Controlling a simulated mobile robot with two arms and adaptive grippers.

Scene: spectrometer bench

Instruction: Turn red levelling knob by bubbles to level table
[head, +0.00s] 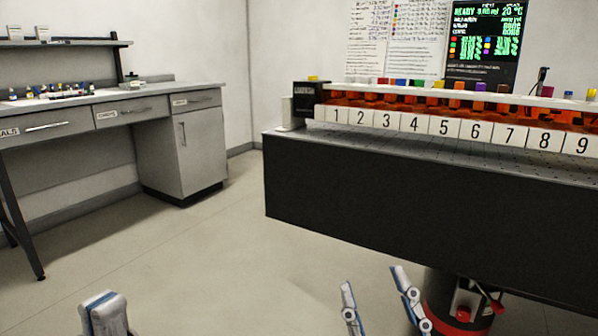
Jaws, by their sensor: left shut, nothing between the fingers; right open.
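The table (330,190) is a large dark slab with a perforated top. Below it, a dark leg (440,290) with a red band carries a bracket with a red knob (462,313) at the lower right. A second small red part (495,308) shows to its right. My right gripper (372,278) is open and empty, below the table's front face and left of the red knob, apart from it in the picture. My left gripper (104,296) is shut and empty over the floor at the bottom left. I cannot make out any level bubbles.
A numbered rack (450,127) with orange parts stands along the table top. A dark screen (484,45) hangs on the back wall. A grey workbench (60,122) with drawers and a cabinet (187,150) stands at the left. The floor (215,255) between is clear.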

